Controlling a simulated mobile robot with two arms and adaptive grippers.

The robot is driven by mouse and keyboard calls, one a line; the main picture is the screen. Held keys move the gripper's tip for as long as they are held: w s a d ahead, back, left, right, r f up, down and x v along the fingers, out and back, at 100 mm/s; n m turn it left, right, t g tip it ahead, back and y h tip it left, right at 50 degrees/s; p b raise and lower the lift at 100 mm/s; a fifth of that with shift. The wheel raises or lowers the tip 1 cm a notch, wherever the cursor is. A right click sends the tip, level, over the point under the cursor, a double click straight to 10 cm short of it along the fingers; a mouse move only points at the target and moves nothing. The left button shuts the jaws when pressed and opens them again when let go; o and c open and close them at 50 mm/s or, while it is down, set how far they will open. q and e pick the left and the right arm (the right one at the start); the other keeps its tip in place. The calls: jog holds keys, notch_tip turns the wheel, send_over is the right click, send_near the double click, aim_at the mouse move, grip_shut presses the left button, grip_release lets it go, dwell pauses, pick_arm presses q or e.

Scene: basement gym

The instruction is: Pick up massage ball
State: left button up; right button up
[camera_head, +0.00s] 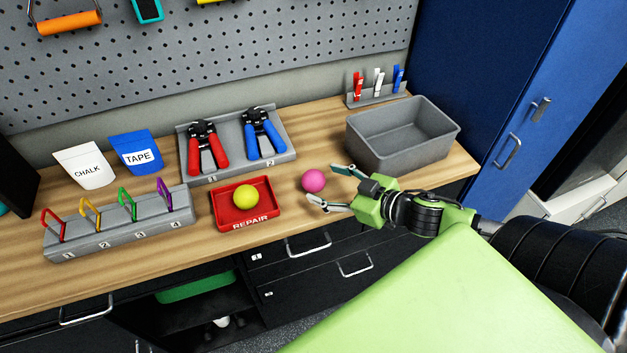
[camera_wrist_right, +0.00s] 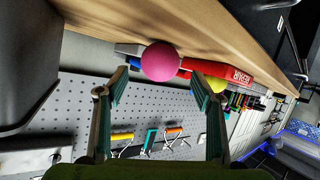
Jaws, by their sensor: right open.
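A pink massage ball (camera_head: 313,181) sits on the wooden bench top, just right of the red repair tray. A yellow ball (camera_head: 245,197) lies in the red tray (camera_head: 272,221). My right gripper (camera_head: 325,187) comes in from the right and is open, with its fingertips close to the pink ball's right side. In the right wrist view the pink ball (camera_wrist_right: 160,61) shows ahead, between and beyond the two open fingers (camera_wrist_right: 162,90), and nothing is held. The yellow ball (camera_wrist_right: 214,84) shows behind it. My left gripper is not in view.
A grey bin (camera_head: 385,160) stands behind my right gripper. Red and blue hand grippers (camera_head: 205,150) rest on a grey stand at the back. A numbered rack with carabiners (camera_head: 120,232) and pouches for chalk (camera_head: 85,165) and tape (camera_head: 135,153) are at left. Bare wood lies around the pink ball.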

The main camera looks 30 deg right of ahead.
aim_at(322, 183)
jog(key=shift+p+x, duration=0.45)
jog(key=shift+x, duration=1.6)
jog(key=shift+w+a+f, duration=0.1)
jog(key=shift+w+f, duration=0.4)
jog(key=shift+w, duration=0.1)
jog(key=c, duration=1.3)
